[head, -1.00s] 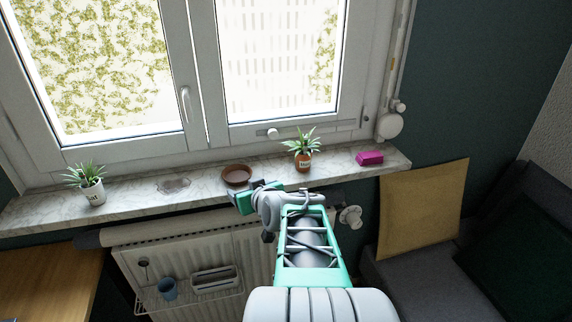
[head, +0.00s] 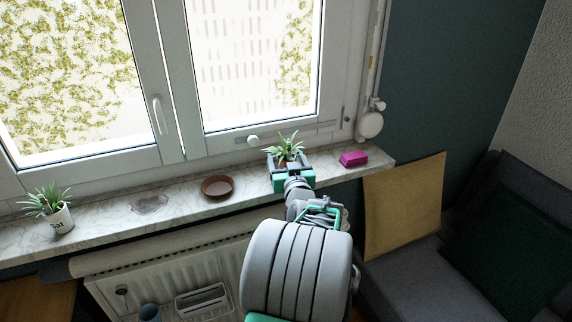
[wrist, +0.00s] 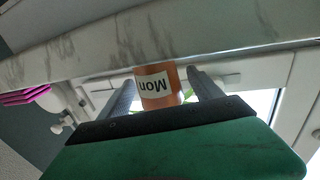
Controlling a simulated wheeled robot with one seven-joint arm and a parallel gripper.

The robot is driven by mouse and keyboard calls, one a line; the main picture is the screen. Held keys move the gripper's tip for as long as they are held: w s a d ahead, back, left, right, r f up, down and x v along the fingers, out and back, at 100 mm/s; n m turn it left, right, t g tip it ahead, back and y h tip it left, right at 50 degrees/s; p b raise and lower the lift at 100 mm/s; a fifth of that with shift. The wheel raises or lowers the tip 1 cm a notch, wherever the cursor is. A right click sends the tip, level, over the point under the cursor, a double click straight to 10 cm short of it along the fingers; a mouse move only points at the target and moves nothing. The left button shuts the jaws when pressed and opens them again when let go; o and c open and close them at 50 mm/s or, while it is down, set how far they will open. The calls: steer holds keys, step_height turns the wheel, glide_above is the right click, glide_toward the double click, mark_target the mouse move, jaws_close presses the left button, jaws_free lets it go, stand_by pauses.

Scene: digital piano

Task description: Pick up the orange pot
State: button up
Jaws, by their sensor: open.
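The orange pot (wrist: 158,86) shows in the wrist view, upside down in the picture, with a white label reading "Mon". It stands on the windowsill. In the head view its green plant (head: 286,146) rises above my gripper (head: 290,166), which hides most of the pot. My gripper (wrist: 164,92) is open, with one finger on each side of the pot in the wrist view. I cannot tell whether either finger touches it.
A pink block (head: 353,159) lies on the marble windowsill (head: 110,216) just right of the pot. A brown saucer (head: 217,187) lies to the left. A white potted plant (head: 58,220) stands at the far left. The window (head: 265,70) is close behind.

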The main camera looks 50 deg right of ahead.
steer(key=shift+x, duration=1.05)
jaws_close()
